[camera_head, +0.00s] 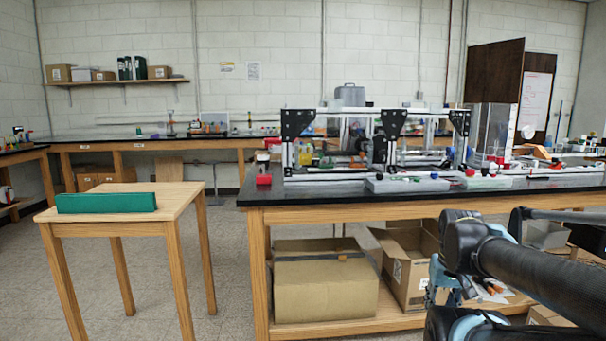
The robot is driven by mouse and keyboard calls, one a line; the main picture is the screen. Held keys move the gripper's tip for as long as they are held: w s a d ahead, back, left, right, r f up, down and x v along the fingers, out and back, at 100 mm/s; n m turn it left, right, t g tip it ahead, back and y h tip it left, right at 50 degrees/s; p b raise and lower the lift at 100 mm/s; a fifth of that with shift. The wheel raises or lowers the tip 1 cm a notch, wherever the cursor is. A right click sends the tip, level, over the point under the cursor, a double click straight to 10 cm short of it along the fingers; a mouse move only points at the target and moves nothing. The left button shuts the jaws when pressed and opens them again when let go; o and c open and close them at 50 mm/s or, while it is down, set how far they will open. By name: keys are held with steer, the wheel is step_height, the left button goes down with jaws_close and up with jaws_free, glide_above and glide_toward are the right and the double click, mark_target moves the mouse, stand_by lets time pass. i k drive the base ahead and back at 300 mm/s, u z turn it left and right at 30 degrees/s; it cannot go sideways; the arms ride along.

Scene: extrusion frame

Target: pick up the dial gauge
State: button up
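I cannot make out the dial gauge for certain. A small round white disc (528,132) shows at the right end of the black-topped bench (350,196), too small to identify as a gauge. Many small items on the bench are too small to tell apart. My arm's dark links cross the lower right of the head view, in front of the bench. My gripper cannot be made out there.
An extrusion frame (293,160) with black brackets stands on the bench. Cardboard boxes (325,290) sit on the shelf below. A small wooden table (183,196) at left carries a green case (106,203). Floor is open between them.

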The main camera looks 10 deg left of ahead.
mark_target(264, 179)
steer(key=z, duration=1.25)
steer(key=k, duration=1.85)
steer(key=u, duration=1.35)
steer(key=i, duration=1.1)
steer(key=z, duration=0.05)
